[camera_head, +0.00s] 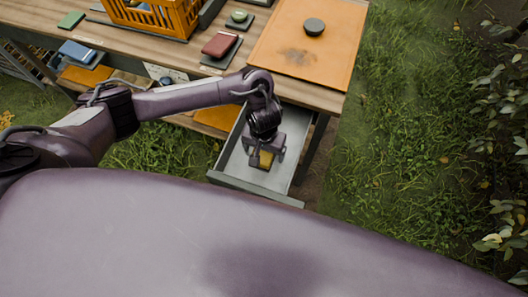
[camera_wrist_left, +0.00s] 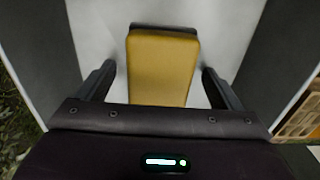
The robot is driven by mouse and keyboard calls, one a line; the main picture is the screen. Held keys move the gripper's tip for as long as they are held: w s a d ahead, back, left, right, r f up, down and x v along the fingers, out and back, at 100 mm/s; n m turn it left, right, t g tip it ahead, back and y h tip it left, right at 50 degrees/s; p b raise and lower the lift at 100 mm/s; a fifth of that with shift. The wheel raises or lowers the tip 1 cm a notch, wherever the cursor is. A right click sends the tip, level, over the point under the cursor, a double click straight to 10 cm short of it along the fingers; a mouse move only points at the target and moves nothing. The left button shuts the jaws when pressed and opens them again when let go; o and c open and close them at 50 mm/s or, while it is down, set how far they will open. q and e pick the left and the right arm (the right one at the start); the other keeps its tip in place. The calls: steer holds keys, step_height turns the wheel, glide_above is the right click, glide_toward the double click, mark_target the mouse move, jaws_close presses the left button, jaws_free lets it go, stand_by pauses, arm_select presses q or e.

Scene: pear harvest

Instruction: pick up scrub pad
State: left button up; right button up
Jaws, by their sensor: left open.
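The scrub pad (camera_wrist_left: 162,72) is a yellow block with a dark far edge. It lies in the open grey drawer (camera_head: 236,165) under the table's right end. In the head view the pad (camera_head: 265,160) shows partly behind my left gripper (camera_head: 262,162), which reaches down into the drawer. In the left wrist view my left gripper (camera_wrist_left: 157,82) is open, with one finger on each side of the pad and a gap on both sides. My right gripper is not in view.
On the wooden table stand an orange crate (camera_head: 180,20), a red block (camera_head: 220,45) on a dark mat, and an orange board (camera_head: 305,58) with a dark round object (camera_head: 314,27). The drawer's front wall (camera_head: 255,188) borders the gripper. Grass lies to the right.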

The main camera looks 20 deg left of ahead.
arm_select(q)
steer(key=c, duration=1.1)
steer(key=shift+o, duration=0.2)
steer(key=shift+r, duration=0.1)
steer(key=shift+r, duration=0.65)
step_height(320, 180, up, 19)
steer(key=p, duration=0.9)
steer(key=shift+f, duration=0.2)
